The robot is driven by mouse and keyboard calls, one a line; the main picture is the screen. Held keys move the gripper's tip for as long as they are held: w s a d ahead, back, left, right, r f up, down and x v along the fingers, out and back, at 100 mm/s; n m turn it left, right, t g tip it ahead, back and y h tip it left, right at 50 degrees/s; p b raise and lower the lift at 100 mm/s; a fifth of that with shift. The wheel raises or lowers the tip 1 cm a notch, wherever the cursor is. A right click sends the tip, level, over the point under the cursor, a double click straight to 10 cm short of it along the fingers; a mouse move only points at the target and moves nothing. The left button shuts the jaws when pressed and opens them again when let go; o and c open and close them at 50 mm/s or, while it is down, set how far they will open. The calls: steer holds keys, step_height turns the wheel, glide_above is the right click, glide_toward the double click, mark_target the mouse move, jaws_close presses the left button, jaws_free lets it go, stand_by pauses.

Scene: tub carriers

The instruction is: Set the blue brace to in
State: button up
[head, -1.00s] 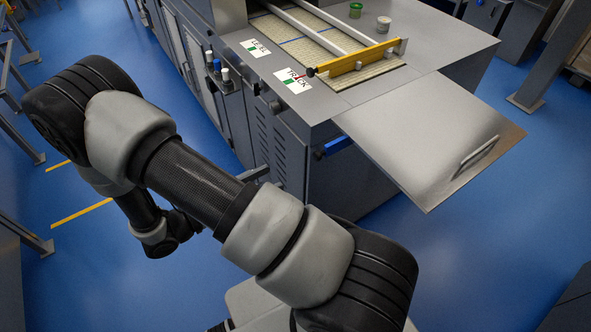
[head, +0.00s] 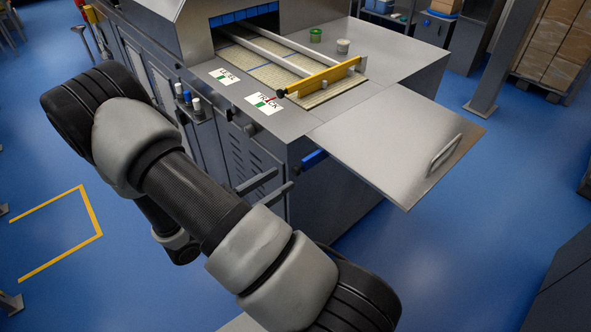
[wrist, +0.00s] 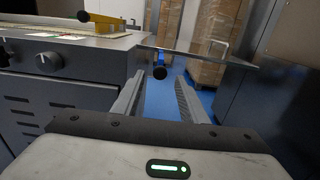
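The blue brace (head: 315,159) is a short blue bar at the top of the machine's side, below the inner edge of the metal flap shelf (head: 395,140). It appears to stick out from the side panel. The flap is raised level with the machine top. In the wrist view a round black end (wrist: 159,72), seemingly the brace's, shows between and beyond my fingertips. My gripper (head: 284,178) is open and empty, its two fingers pointing at the brace from the left, apart from it. The wrist view shows both fingers spread. My arm hides part of the lower side panel.
A yellow bar (head: 320,78) with a black end lies across the conveyor belt. Green and white tubs (head: 316,35) stand on the machine top. Knobs and bottles line the left side (head: 187,98). A post (head: 495,60) and boxes stand at the back right. The blue floor is open.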

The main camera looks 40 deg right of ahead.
mark_target(294, 172)
steer(key=d, duration=0.6)
steer(key=shift+w+d, duration=0.25)
steer(key=shift+d, duration=0.1)
jaws_close()
